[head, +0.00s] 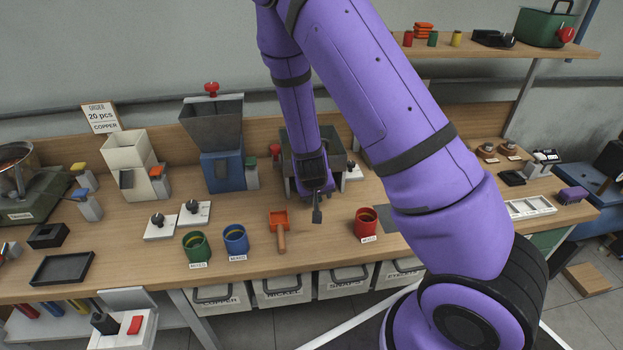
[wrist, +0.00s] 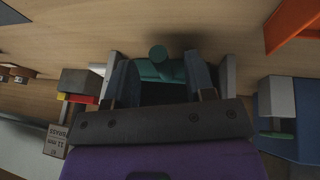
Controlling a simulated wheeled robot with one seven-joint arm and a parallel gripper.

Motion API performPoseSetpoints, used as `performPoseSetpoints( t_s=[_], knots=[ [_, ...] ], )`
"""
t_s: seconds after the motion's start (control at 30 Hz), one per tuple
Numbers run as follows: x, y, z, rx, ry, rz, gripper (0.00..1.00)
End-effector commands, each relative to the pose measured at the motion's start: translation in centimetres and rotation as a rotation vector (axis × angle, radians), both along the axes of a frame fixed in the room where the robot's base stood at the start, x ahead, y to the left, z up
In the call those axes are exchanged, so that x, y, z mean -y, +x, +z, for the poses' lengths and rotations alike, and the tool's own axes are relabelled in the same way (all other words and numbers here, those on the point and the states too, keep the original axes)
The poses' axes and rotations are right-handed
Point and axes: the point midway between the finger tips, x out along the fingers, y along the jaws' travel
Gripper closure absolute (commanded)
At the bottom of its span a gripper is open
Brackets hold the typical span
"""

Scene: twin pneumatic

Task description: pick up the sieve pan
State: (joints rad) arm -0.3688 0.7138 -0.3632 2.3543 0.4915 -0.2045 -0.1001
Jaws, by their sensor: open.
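In the wrist view a teal-green part with a round knob (wrist: 158,56) shows between my fingers, low at the wooden bench; it looks like the sieve pan, though most of it is hidden. My gripper (wrist: 158,78) is open, with one finger on each side of it; I cannot tell whether they touch it. In the head view my gripper (head: 317,200) is in front of the dark box-like machine (head: 332,147), and my arm hides the pan there.
An orange scoop (head: 279,226) lies left of my gripper and a red cup (head: 366,221) stands to its right. A blue hopper machine (head: 222,171) stands to the left. Green (head: 196,246) and blue (head: 236,239) cups stand near the front edge.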

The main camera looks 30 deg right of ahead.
Motion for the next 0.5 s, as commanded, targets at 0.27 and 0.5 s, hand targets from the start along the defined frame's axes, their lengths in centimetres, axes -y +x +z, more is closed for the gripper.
performPoseSetpoints(
  t_s=[0.27,0.5],
  knots=[
    [0.6,0.7,-2.0,-0.001,0.000,0.000,0.50],
    [0.6,0.7,-2.0,0.000,0.000,0.001,0.57]
  ],
)
